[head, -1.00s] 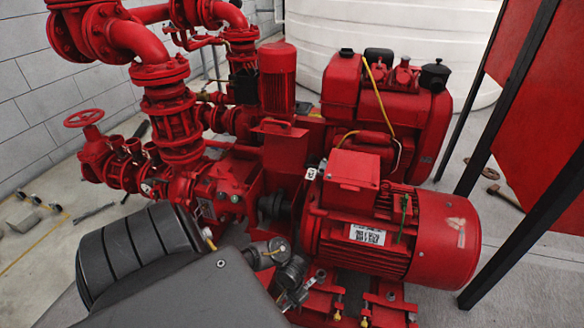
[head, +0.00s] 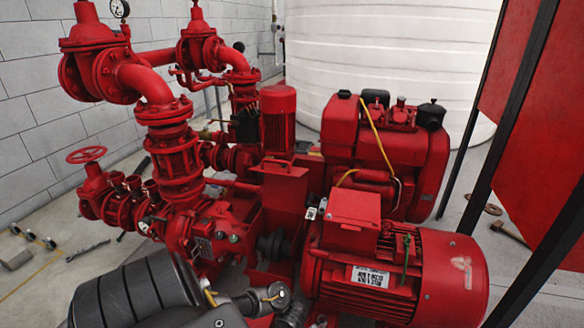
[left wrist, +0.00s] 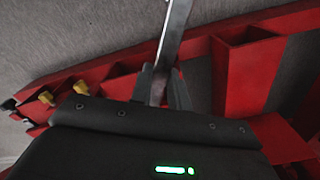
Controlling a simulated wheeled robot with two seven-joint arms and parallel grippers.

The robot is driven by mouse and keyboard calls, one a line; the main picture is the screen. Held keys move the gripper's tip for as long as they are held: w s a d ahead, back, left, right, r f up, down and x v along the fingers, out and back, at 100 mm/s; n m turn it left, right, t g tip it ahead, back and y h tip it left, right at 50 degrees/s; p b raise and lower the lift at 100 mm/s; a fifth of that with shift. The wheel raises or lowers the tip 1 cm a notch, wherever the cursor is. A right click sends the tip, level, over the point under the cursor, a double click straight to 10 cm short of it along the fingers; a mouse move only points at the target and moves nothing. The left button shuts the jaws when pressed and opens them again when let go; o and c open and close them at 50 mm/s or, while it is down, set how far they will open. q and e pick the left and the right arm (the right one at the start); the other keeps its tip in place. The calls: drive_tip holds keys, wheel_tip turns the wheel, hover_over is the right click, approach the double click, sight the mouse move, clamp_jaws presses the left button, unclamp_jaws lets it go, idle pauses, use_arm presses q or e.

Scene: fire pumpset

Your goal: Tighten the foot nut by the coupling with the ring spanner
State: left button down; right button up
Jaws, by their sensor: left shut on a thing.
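In the left wrist view my left gripper (left wrist: 162,88) is shut on a flat grey metal shaft, the ring spanner (left wrist: 176,32). The spanner runs up out of the picture, so its ring end is hidden. Red base frame members lie beyond the fingers. Yellow-marked fixings (left wrist: 46,97) sit on the frame at the left; I cannot tell whether one is the foot nut. In the head view the dark coupling (head: 274,243) sits between the pump and the red motor (head: 395,270). The motor feet are mostly below the picture. My right gripper is not in view.
A red diesel engine (head: 385,150) stands behind the motor. Red pipes and valves (head: 172,150) rise at the left. A black post (head: 540,200) with red panels stands at the right. Loose tools (head: 88,250) lie on the floor at the left.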

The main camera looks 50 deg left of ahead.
use_arm(q)
drive_tip(key=shift+f+b, duration=0.9)
drive_tip(key=shift+f, duration=0.45)
drive_tip(key=shift+a, duration=0.15)
drive_tip(key=shift+a+m, duration=0.8)
drive_tip(key=shift+a, duration=0.25)
drive_tip(key=w+a+m+b, duration=0.3)
drive_tip(key=w+a+m, duration=0.1)
drive_tip(key=a+m, duration=0.4)
drive_tip(key=shift+a+b, duration=0.35)
drive_tip(key=shift+a, duration=0.75)
drive_tip(key=shift+s+d+p, duration=0.3)
drive_tip(key=shift+d+p, duration=0.05)
drive_tip(key=shift+p, duration=0.3)
drive_tip(key=shift+r, duration=0.1)
